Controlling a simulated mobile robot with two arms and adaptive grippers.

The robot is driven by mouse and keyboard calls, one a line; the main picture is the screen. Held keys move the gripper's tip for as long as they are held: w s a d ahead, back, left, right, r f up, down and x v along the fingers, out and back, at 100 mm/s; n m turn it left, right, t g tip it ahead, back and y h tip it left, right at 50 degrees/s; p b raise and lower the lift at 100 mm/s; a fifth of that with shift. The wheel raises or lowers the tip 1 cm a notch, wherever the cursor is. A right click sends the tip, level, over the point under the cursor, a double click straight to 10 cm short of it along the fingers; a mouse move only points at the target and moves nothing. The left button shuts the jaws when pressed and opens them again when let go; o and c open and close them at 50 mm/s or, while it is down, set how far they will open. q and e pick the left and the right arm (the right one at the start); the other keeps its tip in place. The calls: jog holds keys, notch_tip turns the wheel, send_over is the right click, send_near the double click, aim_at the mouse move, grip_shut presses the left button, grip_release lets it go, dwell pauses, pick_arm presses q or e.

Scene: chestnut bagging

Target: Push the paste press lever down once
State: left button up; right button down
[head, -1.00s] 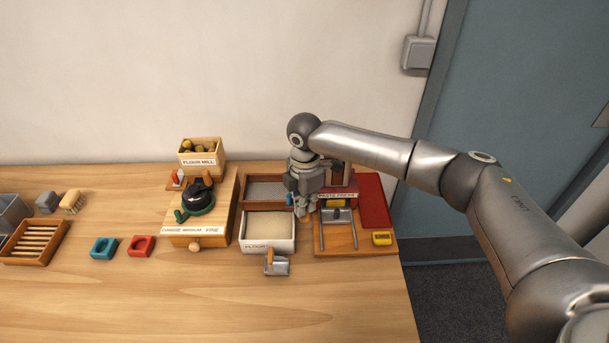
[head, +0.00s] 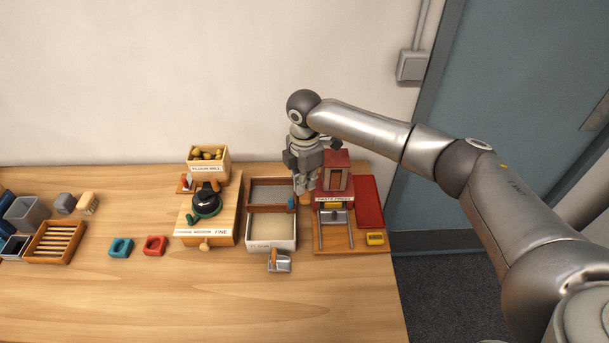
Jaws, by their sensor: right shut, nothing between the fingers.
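The paste press (head: 336,197) is a red housing with a white label, standing on a wooden board at the right end of the table. Two metal rails and a small dark block lie in front of it. My right gripper (head: 302,190) is shut and empty at the left side of the press, fingers pointing down. A small orange-brown piece (head: 306,199) shows beside its fingertips; it may be the lever's handle. The gripper and wrist cover part of that side, so I cannot tell the lever's position or whether the fingers touch it. My left gripper is not in view.
Left of the press are a two-part tray (head: 271,247) and the flour mill (head: 207,215). A metal scoop (head: 279,263) lies in front. A red mat (head: 369,203) and yellow block (head: 375,238) lie to the right. The table's front is clear.

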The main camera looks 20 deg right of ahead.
jog(key=shift+w+f, duration=0.1)
dwell(0.4)
notch_tip(320, 180, up, 3)
jog(key=shift+f+p, duration=0.15)
jog(key=shift+p, duration=0.4)
jog(key=shift+r, duration=1.2)
jog(key=shift+f, duration=0.1)
